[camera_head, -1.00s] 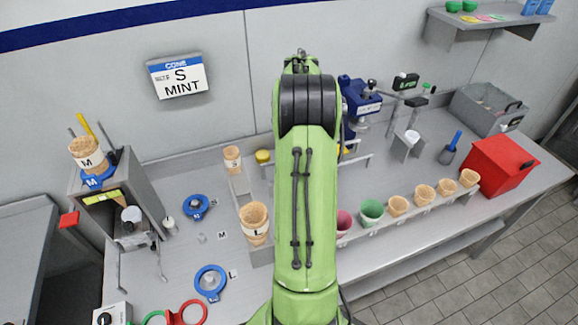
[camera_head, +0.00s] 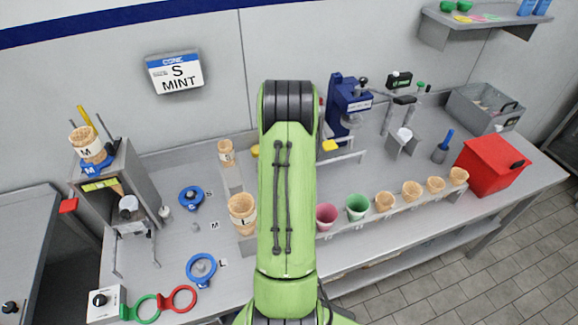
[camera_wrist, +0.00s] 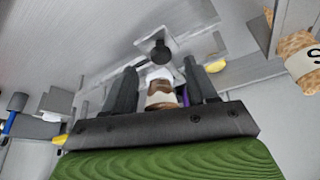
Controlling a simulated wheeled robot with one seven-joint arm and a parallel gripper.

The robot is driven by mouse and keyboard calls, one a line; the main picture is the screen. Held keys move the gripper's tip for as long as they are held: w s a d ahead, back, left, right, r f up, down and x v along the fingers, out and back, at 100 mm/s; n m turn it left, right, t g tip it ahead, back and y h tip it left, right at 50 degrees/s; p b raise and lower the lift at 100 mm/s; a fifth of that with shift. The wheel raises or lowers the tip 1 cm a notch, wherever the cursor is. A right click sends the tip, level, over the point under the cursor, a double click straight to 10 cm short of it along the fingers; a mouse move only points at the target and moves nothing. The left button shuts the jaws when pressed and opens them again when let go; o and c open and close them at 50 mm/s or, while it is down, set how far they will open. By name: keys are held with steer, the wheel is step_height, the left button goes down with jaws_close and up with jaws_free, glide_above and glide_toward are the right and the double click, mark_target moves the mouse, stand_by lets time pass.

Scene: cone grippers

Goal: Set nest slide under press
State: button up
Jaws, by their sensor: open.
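The blue press (camera_head: 350,105) stands against the wall right of my arm in the head view. A grey rail with a yellow end (camera_head: 329,146) runs in front of it. My arm hides the ground left of the press, and the gripper is behind it there. In the wrist view my gripper (camera_wrist: 162,88) is open. A white-topped tan piece (camera_wrist: 161,92) with a bit of purple beside it shows between the fingers; I cannot tell whether they touch it. A dark round knob (camera_wrist: 159,53) on a pale strip lies just beyond. Which part is the nest slide is unclear.
A stack of cones marked S (camera_wrist: 302,62) is close at the right in the wrist view. In the head view a cone rack stands left of my arm, and a row of cups and cones (camera_head: 384,201) right of it. A red box (camera_head: 493,165) stands far right.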

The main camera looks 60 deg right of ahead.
steer(key=x, duration=0.4)
steer(key=shift+w+d+f, duration=0.1)
steer(key=shift+f, duration=0.05)
jaws_close()
